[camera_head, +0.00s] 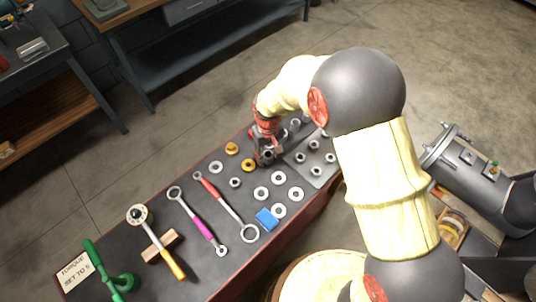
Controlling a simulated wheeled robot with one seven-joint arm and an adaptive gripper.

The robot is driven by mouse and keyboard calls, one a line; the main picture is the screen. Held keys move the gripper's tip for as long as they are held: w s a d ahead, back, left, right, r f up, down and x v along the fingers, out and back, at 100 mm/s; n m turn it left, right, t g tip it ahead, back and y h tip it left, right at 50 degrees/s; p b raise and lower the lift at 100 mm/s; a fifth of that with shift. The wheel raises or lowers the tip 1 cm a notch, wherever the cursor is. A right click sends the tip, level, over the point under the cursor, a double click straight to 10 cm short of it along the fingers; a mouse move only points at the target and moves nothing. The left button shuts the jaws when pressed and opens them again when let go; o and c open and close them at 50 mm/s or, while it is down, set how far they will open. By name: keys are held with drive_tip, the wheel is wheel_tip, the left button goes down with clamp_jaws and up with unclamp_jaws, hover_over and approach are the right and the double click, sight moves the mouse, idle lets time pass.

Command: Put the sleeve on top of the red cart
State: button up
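The red cart has a dark top (205,269) and red edges, and it runs diagonally through the head view. No part can be surely picked out as the sleeve. My arm hides some of the cart's far right end.
Several washers (279,178), a brass ring (249,165), a blue block (267,219) and wrenches (203,215) lie on the cart top. A torque wrench on a wooden block (162,247) and a green tool (122,283) lie lower left. A grey cylindrical casing (470,180) stands right.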

drive_tip(key=shift+o, duration=0.3)
wheel_tip(320, 180, up, 12)
drive_tip(key=p, duration=0.2)
drive_tip(key=shift+r, duration=0.2)
drive_tip(key=s+d+r+m+t, duration=0.1)
drive_tip(key=s+d+r, duration=0.2)
drive_tip(key=d+r, duration=0.4)
drive_tip(key=s+d+r+m+t, duration=0.1)
drive_tip(key=s+d+r+t, duration=0.15)
drive_tip(key=d+r, duration=0.55)
drive_tip(key=s+d+r+m, duration=0.1)
drive_tip(key=s+d+r, duration=0.1)
drive_tip(key=s, duration=0.3)
drive_tip(key=s+d+r+m+t, duration=0.1)
drive_tip(key=s+d+r, duration=0.2)
drive_tip(key=s, duration=0.2)
drive_tip(key=s+d+r+m+t, duration=0.1)
drive_tip(key=s+d+r, duration=0.2)
drive_tip(key=s, duration=0.2)
drive_tip(key=shift+r+m, duration=0.25)
drive_tip(key=shift+m, duration=0.05)
